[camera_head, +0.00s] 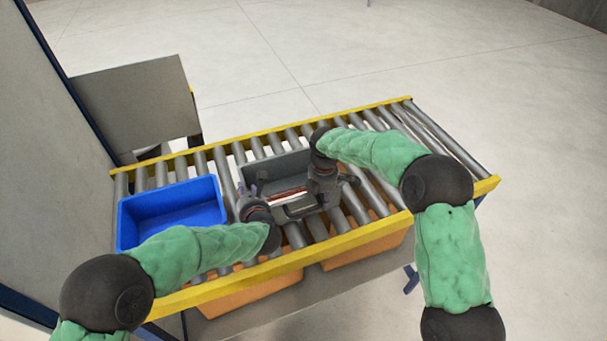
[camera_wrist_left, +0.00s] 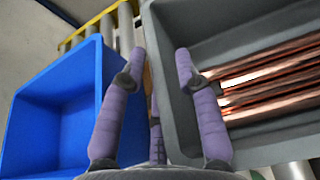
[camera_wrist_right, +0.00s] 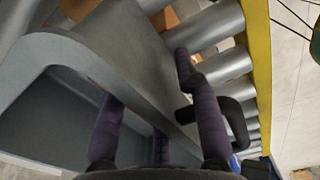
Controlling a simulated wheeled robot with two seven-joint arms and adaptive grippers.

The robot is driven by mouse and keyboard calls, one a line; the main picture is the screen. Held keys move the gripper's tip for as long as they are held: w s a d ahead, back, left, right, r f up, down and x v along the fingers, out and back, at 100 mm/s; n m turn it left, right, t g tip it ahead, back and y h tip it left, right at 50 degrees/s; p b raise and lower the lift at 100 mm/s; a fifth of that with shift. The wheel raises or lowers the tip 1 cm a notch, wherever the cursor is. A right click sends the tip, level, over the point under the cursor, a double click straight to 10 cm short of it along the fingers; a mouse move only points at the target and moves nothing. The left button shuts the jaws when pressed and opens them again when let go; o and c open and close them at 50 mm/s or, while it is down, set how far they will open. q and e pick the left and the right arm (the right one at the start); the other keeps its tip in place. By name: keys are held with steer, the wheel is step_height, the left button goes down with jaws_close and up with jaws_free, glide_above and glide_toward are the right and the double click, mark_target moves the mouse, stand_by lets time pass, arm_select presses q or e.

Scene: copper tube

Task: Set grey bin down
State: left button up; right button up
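The grey bin (camera_head: 273,174) sits on the roller conveyor, with copper-coloured tubes (camera_wrist_left: 262,88) inside it. My left gripper (camera_head: 256,199) is at the bin's near left part. In the left wrist view its fingers (camera_wrist_left: 160,65) straddle the bin's wall, one inside and one outside, apart with a small gap on the outer side. My right gripper (camera_head: 330,175) is at the bin's right end. In the right wrist view its fingers (camera_wrist_right: 147,80) stand apart on either side of the wall; the inner fingertip is hidden by the rim.
A blue bin (camera_head: 172,208) stands on the rollers left of the grey bin; it looks empty. Yellow rails (camera_head: 345,241) edge the conveyor. Orange bins (camera_head: 250,295) are below it. Bare rollers (camera_head: 425,130) lie to the right. A grey panel (camera_head: 135,105) stands behind left.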

arm_select(q)
steer(key=v, duration=1.1)
arm_select(e)
step_height(320, 180, up, 12)
